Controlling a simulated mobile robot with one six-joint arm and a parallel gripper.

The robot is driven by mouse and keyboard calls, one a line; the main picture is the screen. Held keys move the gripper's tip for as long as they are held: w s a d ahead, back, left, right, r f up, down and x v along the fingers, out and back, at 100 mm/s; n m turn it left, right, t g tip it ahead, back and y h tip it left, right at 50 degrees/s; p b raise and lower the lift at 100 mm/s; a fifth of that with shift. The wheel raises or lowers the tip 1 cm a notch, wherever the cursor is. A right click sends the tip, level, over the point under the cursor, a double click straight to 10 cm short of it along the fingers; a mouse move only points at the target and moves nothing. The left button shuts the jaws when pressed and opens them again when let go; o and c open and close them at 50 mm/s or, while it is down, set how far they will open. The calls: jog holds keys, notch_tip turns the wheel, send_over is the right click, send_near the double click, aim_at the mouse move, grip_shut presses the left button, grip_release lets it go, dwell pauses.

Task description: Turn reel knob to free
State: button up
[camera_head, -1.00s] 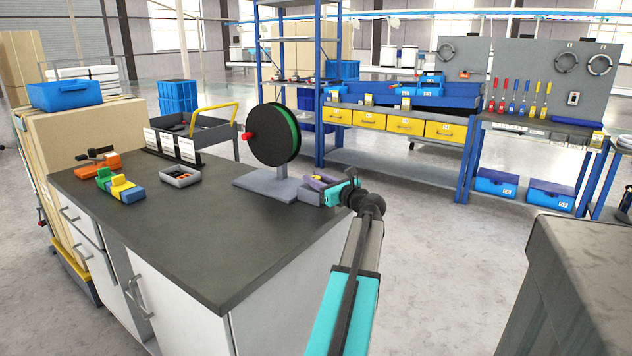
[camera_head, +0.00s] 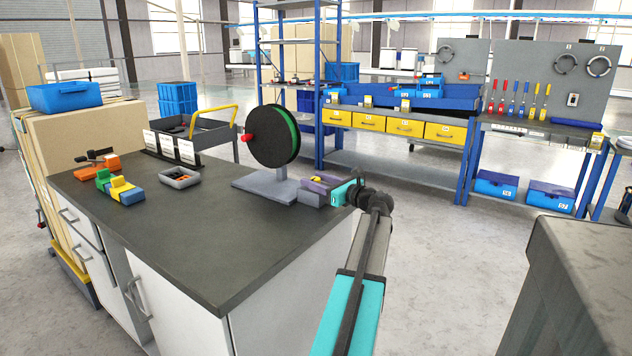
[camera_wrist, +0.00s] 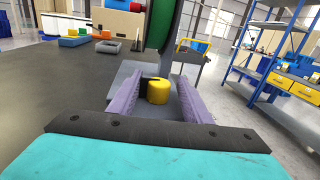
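The reel (camera_head: 272,136) is a black disc with a green rim on a grey stand at the back right of the worktop. A red knob (camera_head: 248,138) sticks out from its face. A grey block beside the stand carries a yellow knob (camera_wrist: 158,92). My gripper (camera_wrist: 160,76), with purple fingers, is open around the yellow knob, with a finger on each side and small gaps showing. In the head view my gripper (camera_head: 322,181) is low over the grey block, right of the reel stand. Whether the fingers touch the block is unclear.
On the dark worktop (camera_head: 190,235) stand a grey tray (camera_head: 180,178), a colored block assembly (camera_head: 120,188), an orange clamp-like tool (camera_head: 97,166) and labelled cards (camera_head: 172,146). The front middle is clear. A cart (camera_head: 205,130) stands behind.

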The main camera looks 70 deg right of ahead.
dwell(0.3)
jog(key=p+v, duration=0.1)
jog(key=v, duration=1.2)
jog(key=shift+s+a, duration=0.15)
jog(key=shift+s, duration=0.15)
